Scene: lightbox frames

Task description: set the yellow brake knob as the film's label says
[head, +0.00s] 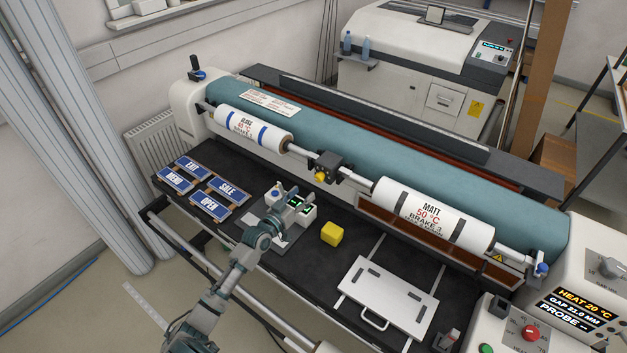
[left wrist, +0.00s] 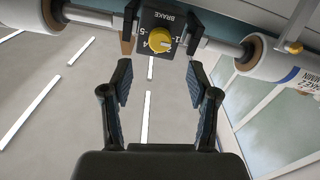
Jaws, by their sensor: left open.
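The yellow brake knob (head: 320,176) is on a dark box on the bar between two film rolls. In the left wrist view the knob (left wrist: 160,43) faces me under the word BRAKE, with numbers around it; I cannot tell its setting for sure. The right roll's label (head: 427,216) reads MATT, 50 °C, BRAKE 3. The left roll's label (head: 246,127) seems to read GLOSS; its smaller print is unclear. My left gripper (head: 296,200) is open and empty, below and in front of the knob. Its spread fingers (left wrist: 160,72) are apart from the knob. My right gripper is not visible.
A yellow cube (head: 332,233) and a white plate with a handle (head: 388,295) lie on the dark table. Blue signs (head: 208,189) lie at the left. A white device with small displays (head: 306,208) stands beside my left gripper. A control panel (head: 577,306) is at the right.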

